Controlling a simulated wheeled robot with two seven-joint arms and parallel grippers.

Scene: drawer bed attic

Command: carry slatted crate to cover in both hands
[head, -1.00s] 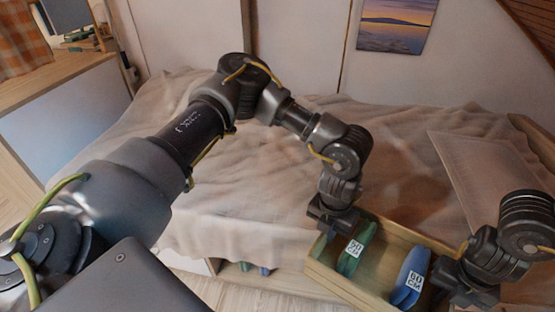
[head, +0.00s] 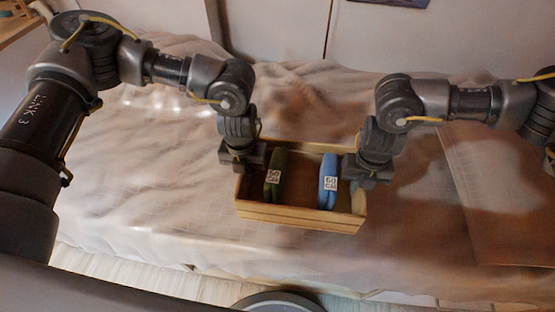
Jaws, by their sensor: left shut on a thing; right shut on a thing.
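The slatted crate (head: 300,217) is a light wooden box in the middle of the head view, over the near part of the bed cover (head: 150,195). A green item (head: 276,178) and a blue item (head: 328,180), each with a printed white label, stand inside it. My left gripper (head: 243,165) is shut on the crate's left end. My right gripper (head: 362,177) is shut on its right end. The fingertips are hidden by the gripper bodies and crate walls. I cannot tell whether the crate's base touches the beige, wrinkled cover.
The cover left of the crate is clear. A white wall (head: 280,30) with a picture stands behind the bed. Wooden floor (head: 130,275) shows along the bed's near side.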

